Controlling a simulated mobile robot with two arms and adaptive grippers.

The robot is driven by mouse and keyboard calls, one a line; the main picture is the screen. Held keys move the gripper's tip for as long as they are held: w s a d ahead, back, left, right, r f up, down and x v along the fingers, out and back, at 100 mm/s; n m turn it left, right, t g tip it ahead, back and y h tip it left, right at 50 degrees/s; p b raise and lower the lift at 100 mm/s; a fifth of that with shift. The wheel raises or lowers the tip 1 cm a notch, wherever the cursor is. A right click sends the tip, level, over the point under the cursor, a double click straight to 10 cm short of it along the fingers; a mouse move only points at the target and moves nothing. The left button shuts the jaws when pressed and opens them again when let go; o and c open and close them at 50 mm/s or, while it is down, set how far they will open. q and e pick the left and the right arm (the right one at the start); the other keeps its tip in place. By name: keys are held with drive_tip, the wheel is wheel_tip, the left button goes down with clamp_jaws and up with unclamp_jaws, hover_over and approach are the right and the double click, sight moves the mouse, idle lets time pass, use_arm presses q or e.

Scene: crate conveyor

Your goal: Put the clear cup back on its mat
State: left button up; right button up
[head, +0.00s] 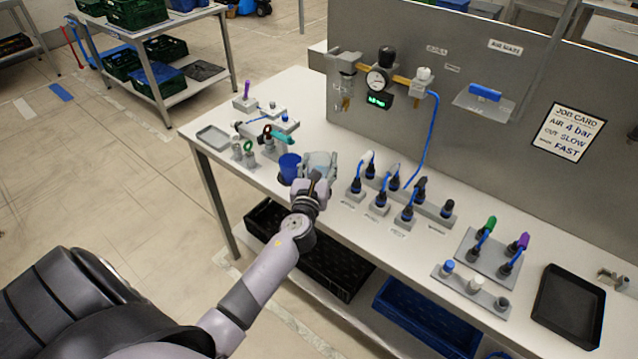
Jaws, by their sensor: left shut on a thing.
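My left gripper (318,178) reaches over the workbench from the front and is shut. A pale, see-through shape that looks like the clear cup (321,160) is at its fingertips. The wrist and fingers hide much of it, and I cannot tell whether its base touches the bench. A blue cup (289,165) stands close to the left of the gripper. A dark patch shows at its foot, and I cannot tell whether this is a mat. No mat for the clear cup can be made out. My right gripper is not in view.
Black plugs with blue leads stand in a grey rack (427,208) right of the gripper. Small fixtures and a grey tray (213,138) lie to the left. A panel with a pressure gauge (377,80) rises behind. A black tray (568,308) is at the far right.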

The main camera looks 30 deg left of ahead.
use_arm(q)
drive_tip(key=shift+f, duration=0.35)
wheel_tip(320, 180, down, 4)
drive_tip(key=b, duration=0.2)
drive_tip(key=shift+r+b, duration=0.15)
drive_tip(key=shift+b, duration=0.15)
drive_tip(key=shift+f, duration=0.25)
drive_tip(key=shift+r, duration=0.1)
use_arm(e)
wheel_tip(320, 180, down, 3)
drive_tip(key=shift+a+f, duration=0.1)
use_arm(q)
drive_tip(key=shift+f+b, duration=0.25)
drive_tip(key=shift+b, duration=0.05)
drive_tip(key=o, duration=1.1)
drive_tip(key=shift+o, duration=0.2)
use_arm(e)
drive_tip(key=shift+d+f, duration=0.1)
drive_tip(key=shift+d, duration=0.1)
